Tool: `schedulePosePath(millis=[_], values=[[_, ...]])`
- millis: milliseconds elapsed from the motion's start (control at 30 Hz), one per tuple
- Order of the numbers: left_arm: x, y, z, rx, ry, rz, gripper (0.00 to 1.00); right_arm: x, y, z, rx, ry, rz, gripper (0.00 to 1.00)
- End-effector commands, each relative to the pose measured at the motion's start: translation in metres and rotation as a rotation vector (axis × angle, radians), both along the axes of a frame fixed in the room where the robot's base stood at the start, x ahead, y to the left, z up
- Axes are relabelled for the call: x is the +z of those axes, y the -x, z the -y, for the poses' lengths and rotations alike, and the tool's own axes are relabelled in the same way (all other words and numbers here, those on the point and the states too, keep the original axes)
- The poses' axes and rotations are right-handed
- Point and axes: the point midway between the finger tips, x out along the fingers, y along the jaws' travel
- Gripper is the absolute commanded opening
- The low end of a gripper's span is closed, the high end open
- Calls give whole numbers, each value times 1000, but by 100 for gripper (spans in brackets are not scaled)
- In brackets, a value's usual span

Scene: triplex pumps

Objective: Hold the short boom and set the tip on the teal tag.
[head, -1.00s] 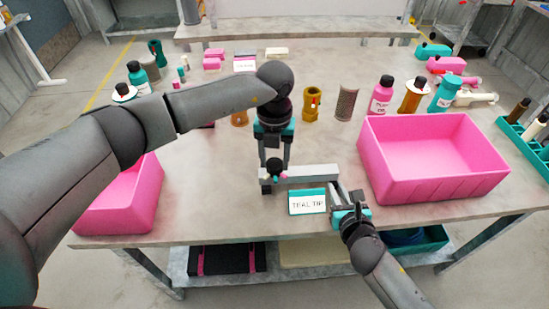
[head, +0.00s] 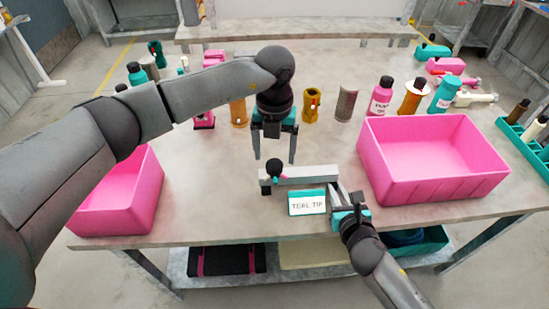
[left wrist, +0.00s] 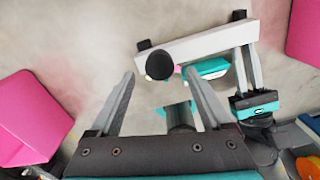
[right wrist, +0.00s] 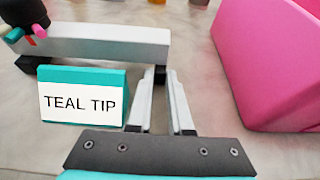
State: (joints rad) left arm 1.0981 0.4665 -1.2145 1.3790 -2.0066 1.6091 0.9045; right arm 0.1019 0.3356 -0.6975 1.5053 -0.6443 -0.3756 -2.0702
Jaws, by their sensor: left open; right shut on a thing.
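The short boom (head: 305,175) is a pale grey bar on dark feet, lying across the table. A black knob (head: 274,167) tops its left end, with teal and pink pegs; in the right wrist view the teal peg (right wrist: 14,35) points left of the pink peg (right wrist: 39,30). The teal tag (head: 307,202), reading "TEAL TIP", stands in front of the bar. My right gripper (head: 342,192) is shut on the boom's right end; the fingers also show in the right wrist view (right wrist: 160,95). My left gripper (head: 275,157) is open and empty, behind and above the knob, apart from it.
A large pink bin (head: 435,190) stands right of the boom, close to my right gripper. Another pink bin (head: 120,205) is at the left. Bottles and cylindrical parts, including a pink bottle (head: 381,97), line the back. The table between the left bin and the boom is clear.

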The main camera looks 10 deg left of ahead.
Motion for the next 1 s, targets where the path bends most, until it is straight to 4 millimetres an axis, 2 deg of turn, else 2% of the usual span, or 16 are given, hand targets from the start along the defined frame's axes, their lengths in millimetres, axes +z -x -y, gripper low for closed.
schedulePosePath(millis=[33,200,400,600,933,967,1000], values=[[13,-1,0,0,1,5,82,-1,0,1,-1,2,-2,0],[51,-1,0,0,1,6,82,-1,0,1,-1,2,-2,0],[81,-1,0,2,1,3,82,-1,0,1,-1,2,0,0],[91,0,0,1,0,1,82,-1,0,1,-1,2,0,0],[91,0,0,2,0,0,82,-1,0,1,-1,2,0,0],[91,0,0,2,0,0,82,-1,0,1,-1,2,0,22],[91,0,0,2,0,0,82,0,0,1,-1,2,0,26]])
